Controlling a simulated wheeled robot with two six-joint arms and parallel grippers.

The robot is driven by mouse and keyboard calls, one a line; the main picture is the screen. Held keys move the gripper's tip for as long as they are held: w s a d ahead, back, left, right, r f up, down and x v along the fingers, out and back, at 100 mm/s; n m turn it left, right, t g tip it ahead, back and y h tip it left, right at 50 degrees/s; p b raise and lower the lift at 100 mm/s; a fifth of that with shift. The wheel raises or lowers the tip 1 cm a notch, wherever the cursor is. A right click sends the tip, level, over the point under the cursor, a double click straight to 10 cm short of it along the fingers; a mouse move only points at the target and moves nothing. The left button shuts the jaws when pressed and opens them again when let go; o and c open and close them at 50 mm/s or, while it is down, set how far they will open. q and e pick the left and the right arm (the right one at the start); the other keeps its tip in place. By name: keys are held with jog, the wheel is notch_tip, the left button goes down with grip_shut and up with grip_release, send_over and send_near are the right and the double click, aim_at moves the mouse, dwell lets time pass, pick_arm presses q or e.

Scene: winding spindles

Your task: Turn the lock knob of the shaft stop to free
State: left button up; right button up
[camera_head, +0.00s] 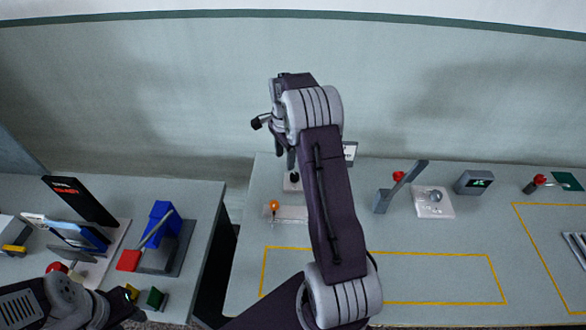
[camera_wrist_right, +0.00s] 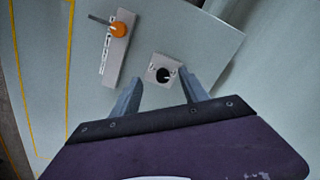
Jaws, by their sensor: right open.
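A black round knob (camera_wrist_right: 163,75) with a pale pointer mark sits on a small white square plate (camera_wrist_right: 152,66) with small markings. It also shows in the head view (camera_head: 294,177), just below my right gripper (camera_head: 290,158). In the right wrist view, my right gripper (camera_wrist_right: 162,84) is open and empty. Its two fingers appear on either side of the knob plate, seemingly above it and apart from it. An orange knob (camera_wrist_right: 118,30) stands on a longer pale plate (camera_wrist_right: 115,62) beside it, and it also shows in the head view (camera_head: 274,204).
A grey lever with a red knob (camera_head: 398,176), a white plate with a round dial (camera_head: 433,202) and a small display box (camera_head: 474,182) stand to the right. A left table (camera_head: 190,195) holds several devices. The yellow-outlined area (camera_head: 430,275) is clear.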

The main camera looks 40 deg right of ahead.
jog(key=m, duration=0.1)
send_near(294, 175)
jog(key=shift+d, duration=0.15)
notch_tip(294, 175, down, 8)
jog(key=shift+w+f+p, duration=0.1)
jog(key=shift+f+p, duration=0.15)
jog(key=shift+p, duration=0.3)
grip_shut()
